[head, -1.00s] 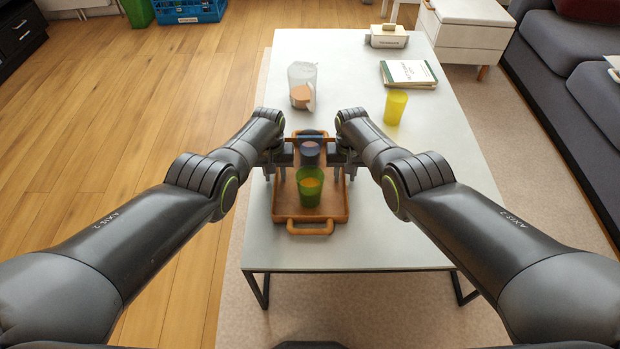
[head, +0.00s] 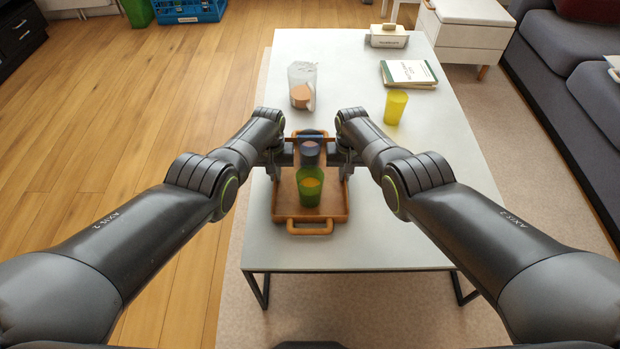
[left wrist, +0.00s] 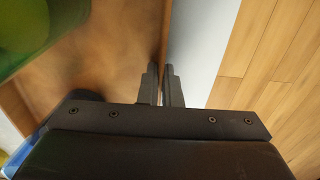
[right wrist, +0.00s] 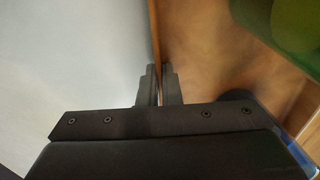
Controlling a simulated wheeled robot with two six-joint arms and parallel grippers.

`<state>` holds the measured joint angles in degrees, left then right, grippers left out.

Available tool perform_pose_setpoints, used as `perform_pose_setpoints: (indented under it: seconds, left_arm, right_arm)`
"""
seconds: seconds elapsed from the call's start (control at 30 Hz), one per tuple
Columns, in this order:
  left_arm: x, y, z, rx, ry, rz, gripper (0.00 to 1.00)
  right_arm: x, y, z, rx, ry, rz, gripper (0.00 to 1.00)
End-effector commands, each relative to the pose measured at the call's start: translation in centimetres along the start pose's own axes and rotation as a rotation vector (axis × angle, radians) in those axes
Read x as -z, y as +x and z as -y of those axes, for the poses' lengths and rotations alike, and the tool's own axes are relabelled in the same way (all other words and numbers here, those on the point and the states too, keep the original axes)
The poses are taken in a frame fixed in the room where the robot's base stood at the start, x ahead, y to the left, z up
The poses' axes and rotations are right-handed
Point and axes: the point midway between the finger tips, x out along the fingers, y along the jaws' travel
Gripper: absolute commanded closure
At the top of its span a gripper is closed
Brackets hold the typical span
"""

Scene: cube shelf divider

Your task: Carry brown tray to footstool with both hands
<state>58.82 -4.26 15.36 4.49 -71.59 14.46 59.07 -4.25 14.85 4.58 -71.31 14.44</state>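The brown tray (head: 284,207) lies on the near part of the pale table, with a handle at its near end. A green cup (head: 310,190) with something orange inside and a bluish cup (head: 310,148) stand in it. My left gripper (head: 275,172) is at the tray's left wall; in the left wrist view its fingers (left wrist: 160,85) are close together on the rim. My right gripper (head: 346,172) is at the right wall, and its fingers (right wrist: 160,85) pinch that rim likewise. A white padded-top piece (head: 470,12) at the top right may be the footstool; I cannot be sure.
On the table (head: 420,200) stand a clear pitcher (head: 302,85), a yellow cup (head: 395,107), books (head: 408,73) and a small white box (head: 388,36). A grey sofa (head: 565,70) runs along the right. Wooden floor (head: 150,110) is open on the left.

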Motion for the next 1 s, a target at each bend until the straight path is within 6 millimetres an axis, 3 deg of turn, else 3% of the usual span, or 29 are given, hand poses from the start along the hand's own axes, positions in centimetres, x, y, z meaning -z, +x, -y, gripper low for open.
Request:
perform_pose_setpoints:
  seconds: [0.7, 1.0]
  left_arm:
    - [0.1, -4.6, 0.0, 0.000, 0.000, -0.002, 1.00]
    - [0.1, -5.1, 0.0, 0.000, 0.000, -0.002, 1.00]
  right_arm:
    - [0.1, -4.6, 0.0, 0.000, 0.000, -0.002, 1.00]
    - [0.1, -5.1, 0.0, 0.000, 0.000, -0.002, 1.00]
